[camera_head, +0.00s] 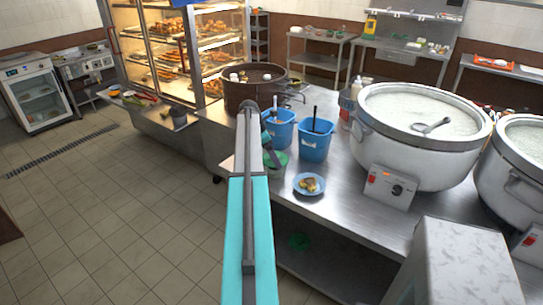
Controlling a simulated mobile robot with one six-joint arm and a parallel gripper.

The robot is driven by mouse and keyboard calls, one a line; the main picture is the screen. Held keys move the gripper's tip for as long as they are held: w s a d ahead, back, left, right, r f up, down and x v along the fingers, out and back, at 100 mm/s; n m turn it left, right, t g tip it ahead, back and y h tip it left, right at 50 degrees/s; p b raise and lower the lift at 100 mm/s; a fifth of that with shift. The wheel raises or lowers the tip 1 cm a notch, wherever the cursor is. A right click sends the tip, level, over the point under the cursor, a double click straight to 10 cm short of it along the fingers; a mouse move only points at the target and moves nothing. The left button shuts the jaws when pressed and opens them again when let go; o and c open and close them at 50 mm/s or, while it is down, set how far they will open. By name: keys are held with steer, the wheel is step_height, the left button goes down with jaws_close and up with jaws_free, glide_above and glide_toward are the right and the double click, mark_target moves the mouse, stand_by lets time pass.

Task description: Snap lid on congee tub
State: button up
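My teal and grey arm reaches up the middle of the head camera view to the counter. Its far end, with my gripper (272,157), is small and partly hidden beside the left blue bucket; I cannot make out whether the fingers are open. A flat green round piece (281,160) lies there on the counter; I cannot tell if it is the tub's lid. No congee tub can be clearly picked out. Large white stockpots of pale congee stand at right, the nearer one (425,158) with a ladle (432,126) across its top.
Two blue buckets (315,139) with utensils stand just right of my arm's end. A blue plate with food (309,185) sits near the counter's front edge. A brown pot (252,88) stands behind. The steel counter (345,210) is bare around the plate; the left floor is clear.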

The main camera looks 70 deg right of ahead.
stand_by(0.3)
steer(key=o, duration=0.7)
steer(key=shift+r, duration=0.1)
steer(key=shift+s+r+p, duration=0.1)
steer(key=shift+r+p, duration=2.25)
steer(key=shift+r, duration=1.1)
jaws_close()
